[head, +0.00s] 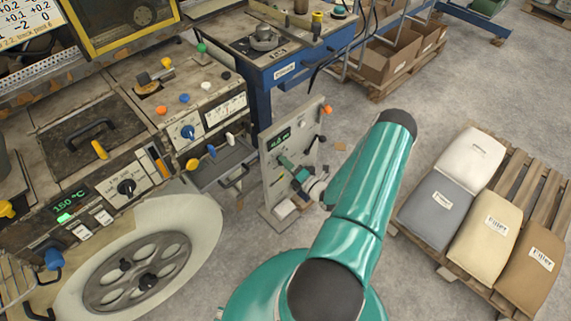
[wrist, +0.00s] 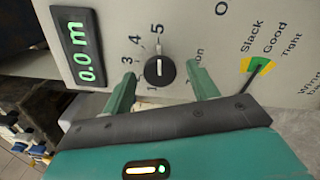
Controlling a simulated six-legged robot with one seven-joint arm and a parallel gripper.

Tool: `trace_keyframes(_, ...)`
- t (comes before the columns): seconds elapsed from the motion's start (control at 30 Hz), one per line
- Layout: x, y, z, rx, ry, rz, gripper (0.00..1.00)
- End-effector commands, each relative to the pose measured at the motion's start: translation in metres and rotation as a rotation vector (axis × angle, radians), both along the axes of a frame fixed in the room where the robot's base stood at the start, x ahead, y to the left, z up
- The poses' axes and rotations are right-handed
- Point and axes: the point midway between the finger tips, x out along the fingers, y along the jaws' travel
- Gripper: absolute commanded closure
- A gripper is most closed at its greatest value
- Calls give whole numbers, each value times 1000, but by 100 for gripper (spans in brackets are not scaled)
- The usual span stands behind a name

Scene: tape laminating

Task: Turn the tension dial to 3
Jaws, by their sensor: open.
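The tension dial (wrist: 159,72) is a round black knob with a white line on a pale panel (wrist: 205,20) in the wrist view. The line stands nearly upright in the picture; I cannot tell which end is the pointer. The numbers 3, 4 and 5 show at its upper left and top, and a 1 below; the 2 is not visible. My gripper (wrist: 160,75) is open, its green fingers on either side of the dial, with a gap to each side. In the head view my gripper (head: 290,167) is at the upright panel (head: 303,133); the dial is hidden there.
A green display (wrist: 80,46) reads 0.0 m. A gauge (wrist: 258,66) marked Slack, Good, Tight sits right of the dial. An orange knob (head: 326,110) tops the panel. A machine bench (head: 140,120) stands left, and a pallet with sacks (head: 480,220) right.

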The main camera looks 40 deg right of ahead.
Motion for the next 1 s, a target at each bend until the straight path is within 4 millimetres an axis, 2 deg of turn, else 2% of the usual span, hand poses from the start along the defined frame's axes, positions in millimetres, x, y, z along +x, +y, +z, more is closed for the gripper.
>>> trace_keyframes(0.1, 9, 2, 0, 0, -1, 1, 41)
trace_keyframes(0.37, 10, 2, 0, 1, -1, 0, 41)
trace_keyframes(0.47, 10, 2, 0, 1, -1, 0, 57)
trace_keyframes(0.6, 10, 2, 0, 1, -1, 0, 84)
trace_keyframes(1.0, 10, 2, 0, -49, -2, 1, 85)
